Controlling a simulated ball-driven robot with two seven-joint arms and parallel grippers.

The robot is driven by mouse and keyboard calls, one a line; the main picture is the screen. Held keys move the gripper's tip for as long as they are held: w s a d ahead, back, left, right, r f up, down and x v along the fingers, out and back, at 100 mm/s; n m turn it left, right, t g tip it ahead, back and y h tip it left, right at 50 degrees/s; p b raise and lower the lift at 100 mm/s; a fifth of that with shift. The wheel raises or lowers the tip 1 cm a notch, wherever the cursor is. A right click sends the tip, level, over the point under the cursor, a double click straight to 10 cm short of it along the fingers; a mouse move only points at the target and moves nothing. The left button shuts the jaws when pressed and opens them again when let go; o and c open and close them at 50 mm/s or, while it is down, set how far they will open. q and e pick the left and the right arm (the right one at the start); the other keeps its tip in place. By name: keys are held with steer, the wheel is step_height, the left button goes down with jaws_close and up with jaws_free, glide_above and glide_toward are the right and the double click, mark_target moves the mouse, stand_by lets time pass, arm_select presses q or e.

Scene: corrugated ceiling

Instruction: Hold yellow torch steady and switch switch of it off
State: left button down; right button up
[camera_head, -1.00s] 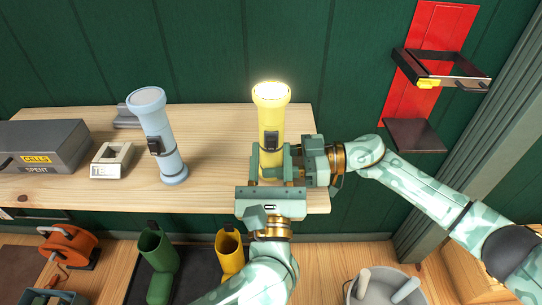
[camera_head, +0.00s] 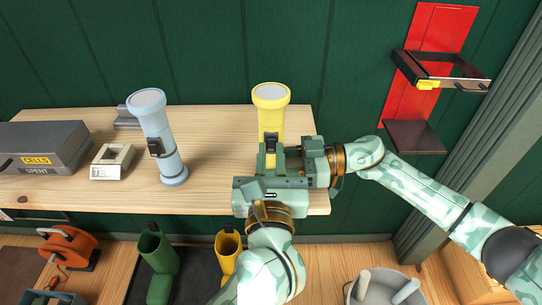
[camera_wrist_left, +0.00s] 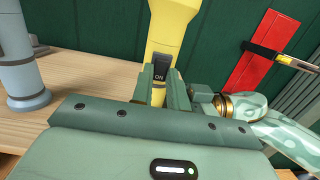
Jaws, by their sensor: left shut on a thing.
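The yellow torch (camera_head: 270,99) stands upright near the right end of the bench, its lens at the top unlit. It also shows in the left wrist view (camera_wrist_left: 172,25). Its dark switch (camera_wrist_left: 158,66) bears the word ON. My left gripper (camera_head: 269,156) is in front of the torch, its fingers drawn in on the switch; they also show in the left wrist view (camera_wrist_left: 160,80). My right gripper (camera_head: 292,158) reaches in from the right at the torch's lower body; its fingers are mostly hidden, so its hold is unclear.
A pale blue torch (camera_head: 160,130) stands on the bench (camera_head: 220,150) to the left. Further left are a small tray (camera_head: 112,160) and a grey cells box (camera_head: 40,146). Boots and a bucket are below.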

arm_select(q)
steer(key=c, duration=1.4)
jaws_free()
steer(key=shift+o, duration=0.2)
